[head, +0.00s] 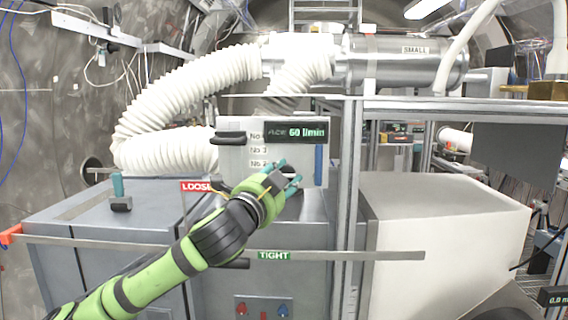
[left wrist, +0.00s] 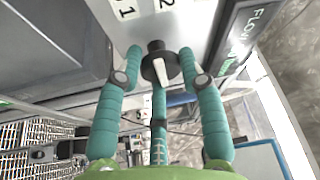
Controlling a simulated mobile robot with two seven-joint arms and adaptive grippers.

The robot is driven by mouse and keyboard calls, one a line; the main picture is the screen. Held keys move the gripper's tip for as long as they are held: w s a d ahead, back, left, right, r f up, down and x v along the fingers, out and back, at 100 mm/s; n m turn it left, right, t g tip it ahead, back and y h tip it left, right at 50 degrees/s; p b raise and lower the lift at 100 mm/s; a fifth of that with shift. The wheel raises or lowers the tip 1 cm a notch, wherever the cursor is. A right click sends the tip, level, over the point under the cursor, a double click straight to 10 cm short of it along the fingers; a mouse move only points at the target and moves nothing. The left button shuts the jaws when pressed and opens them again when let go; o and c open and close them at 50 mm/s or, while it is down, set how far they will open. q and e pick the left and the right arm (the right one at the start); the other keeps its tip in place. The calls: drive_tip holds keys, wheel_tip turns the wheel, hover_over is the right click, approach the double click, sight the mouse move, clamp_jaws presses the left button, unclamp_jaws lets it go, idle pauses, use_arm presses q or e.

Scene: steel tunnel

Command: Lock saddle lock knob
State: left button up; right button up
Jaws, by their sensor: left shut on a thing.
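My left gripper (head: 288,176) reaches from the lower left to the lower part of the white panel (head: 236,128). In the left wrist view its teal fingers (left wrist: 161,62) are shut around a black round knob (left wrist: 153,47) with a white pointer mark. The knob is mostly hidden by the gripper in the head view. I cannot tell from the labels whether it is the saddle lock knob. A red LOOSE label (head: 196,186) and a green TIGHT label (head: 274,255) show near my left arm. My right gripper is not in view.
A display reading 60 l/min (head: 297,132) is on the panel. A grey cabinet (head: 75,215) stands left, with a small teal-topped part (head: 118,187) on it. A metal rail (head: 350,255) crosses in front, below the gripper. White ribbed hoses (head: 170,150) hang behind. A white box (head: 450,215) stands right.

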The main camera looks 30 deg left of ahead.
use_arm(q)
drive_tip(key=shift+a+r+m+g+h+p, duration=0.15)
drive_tip(key=shift+m+g+p, duration=0.25)
drive_tip(key=shift+m, duration=0.4)
drive_tip(key=shift+d+m+g+h+p, duration=0.15)
drive_tip(key=shift+m+g+p, duration=0.2)
drive_tip(key=shift+m, duration=0.45)
drive_tip(key=shift+a+m, duration=0.1)
drive_tip(key=shift+m, duration=0.2)
drive_tip(key=shift+r, duration=0.1)
drive_tip(key=o, duration=1.1)
drive_tip(key=shift+a, duration=0.1)
